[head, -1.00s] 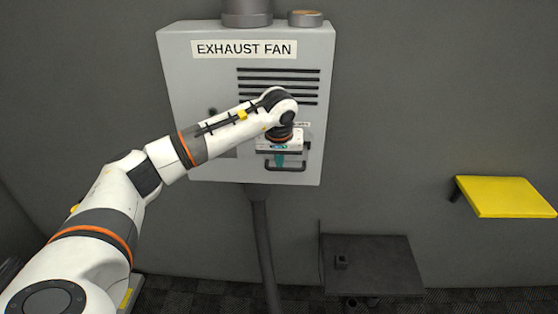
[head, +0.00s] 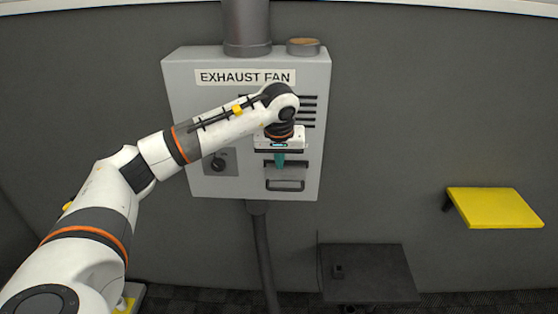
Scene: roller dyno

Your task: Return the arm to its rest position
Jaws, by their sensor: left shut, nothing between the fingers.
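My left arm (head: 215,130) reaches in from the left across the front of the grey exhaust fan box (head: 190,90). My left gripper (head: 280,164) points down in front of the box's lower right part. Its teal fingers are together, with nothing seen between them. A black handle (head: 285,186) on the box sits just below the fingertips, and they look apart from it. The arm hides part of the dark vent slots (head: 308,110). A black rotary knob (head: 217,164) shows on the box left of the gripper. My right gripper is not in view.
A thick grey duct (head: 246,25) and a short capped pipe (head: 303,47) rise from the box top. A dark hose (head: 262,255) hangs below. A yellow shelf (head: 495,207) juts from the wall at right. A low dark platform (head: 370,275) stands near the floor. The wall between is clear.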

